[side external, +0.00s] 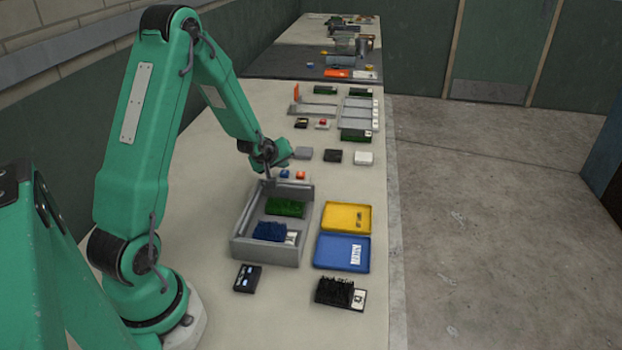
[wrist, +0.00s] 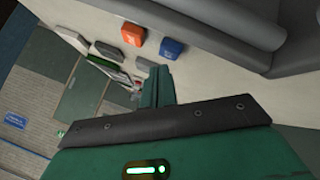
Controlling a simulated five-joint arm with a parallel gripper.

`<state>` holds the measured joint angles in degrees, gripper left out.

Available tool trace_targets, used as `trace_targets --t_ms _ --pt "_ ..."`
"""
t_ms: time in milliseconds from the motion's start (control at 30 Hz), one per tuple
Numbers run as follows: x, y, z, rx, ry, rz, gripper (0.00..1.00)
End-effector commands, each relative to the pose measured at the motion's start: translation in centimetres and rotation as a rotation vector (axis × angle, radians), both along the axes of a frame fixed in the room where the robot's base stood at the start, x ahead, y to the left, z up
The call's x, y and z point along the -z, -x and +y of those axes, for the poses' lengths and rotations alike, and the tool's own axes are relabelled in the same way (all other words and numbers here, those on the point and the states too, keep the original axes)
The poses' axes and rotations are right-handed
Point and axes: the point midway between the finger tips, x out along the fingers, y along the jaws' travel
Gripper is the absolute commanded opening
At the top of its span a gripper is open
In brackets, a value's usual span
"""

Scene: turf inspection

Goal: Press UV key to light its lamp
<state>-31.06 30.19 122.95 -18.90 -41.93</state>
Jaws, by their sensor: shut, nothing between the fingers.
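My gripper (side external: 268,176) is shut and empty, pointing down over the far end of the grey open box (side external: 238,250). In the wrist view my gripper's green finger part (wrist: 160,84) points away from the camera. A small blue block (side external: 285,174) and a small orange block (side external: 300,175) sit just right of the fingertips. The wrist view shows the same blue block (wrist: 171,48) and orange block (wrist: 131,37) on the pale bench. A black unit with small bluish windows (side external: 247,278) lies at the front left. No UV lettering is readable, so I cannot tell which thing is the key.
The grey box holds green and dark blue turf pieces. A yellow tray (side external: 345,205) and a blue tray (side external: 318,253) lie to its right. A black turf piece (side external: 335,292) is at the front. Grey, black and white blocks stand beyond my gripper. Bare bench surrounds the black unit.

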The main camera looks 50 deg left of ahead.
Motion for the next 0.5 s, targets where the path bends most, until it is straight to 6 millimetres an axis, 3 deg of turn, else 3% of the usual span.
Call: trace_targets --t_ms 500 --pt "0.9 -0.11 -0.15 0.002 0.001 -0.001 0.0"
